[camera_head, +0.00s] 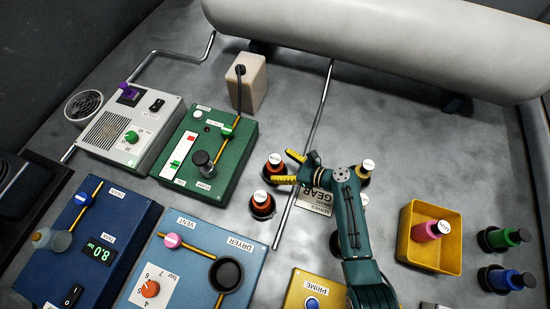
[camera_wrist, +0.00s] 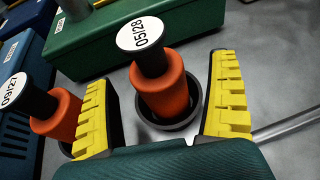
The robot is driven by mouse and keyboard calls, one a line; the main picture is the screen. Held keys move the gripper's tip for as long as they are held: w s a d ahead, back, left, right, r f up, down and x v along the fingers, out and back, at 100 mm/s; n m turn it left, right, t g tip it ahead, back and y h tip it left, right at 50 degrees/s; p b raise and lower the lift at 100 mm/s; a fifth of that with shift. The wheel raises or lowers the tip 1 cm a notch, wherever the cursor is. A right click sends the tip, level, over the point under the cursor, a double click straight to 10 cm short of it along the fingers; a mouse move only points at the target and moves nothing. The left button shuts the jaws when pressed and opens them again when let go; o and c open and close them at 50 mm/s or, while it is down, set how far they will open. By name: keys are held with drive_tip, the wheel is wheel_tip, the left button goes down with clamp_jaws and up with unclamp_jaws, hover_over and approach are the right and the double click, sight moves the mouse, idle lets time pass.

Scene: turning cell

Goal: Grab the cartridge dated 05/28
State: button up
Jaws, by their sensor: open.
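The cartridge dated 05/28 (camera_wrist: 166,90) is orange with a black neck and a white round label on top. It stands upright in a dark round socket. In the head view it is the upper orange cartridge (camera_head: 274,168). My gripper (camera_head: 283,168) is open, with its yellow ridged fingers on either side of this cartridge. In the wrist view a gap shows between the cartridge and each finger. A second orange cartridge (camera_wrist: 52,115), whose label seems to read 09/27, stands just outside the left finger; it also shows in the head view (camera_head: 262,204).
A green panel (camera_head: 231,145) stands close to the left of the sockets. A metal rail (camera_head: 306,140) runs beside them. A yellow tray (camera_head: 409,238) holds a pink cartridge (camera_head: 427,231).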

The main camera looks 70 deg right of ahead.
sight(268, 164)
drive_tip(key=x, duration=0.1)
drive_tip(key=b+x, duration=0.1)
drive_tip(key=x, duration=0.1)
drive_tip(key=f+b+x, duration=0.1)
drive_tip(key=x, duration=0.1)
drive_tip(key=shift+s+a, duration=0.15)
drive_tip(key=shift+a, duration=0.15)
drive_tip(key=shift+w+d, duration=0.15)
drive_tip(key=shift+w, duration=0.25)
drive_tip(key=shift+c, duration=0.5)
drive_tip(key=c, duration=1.5)
clamp_jaws()
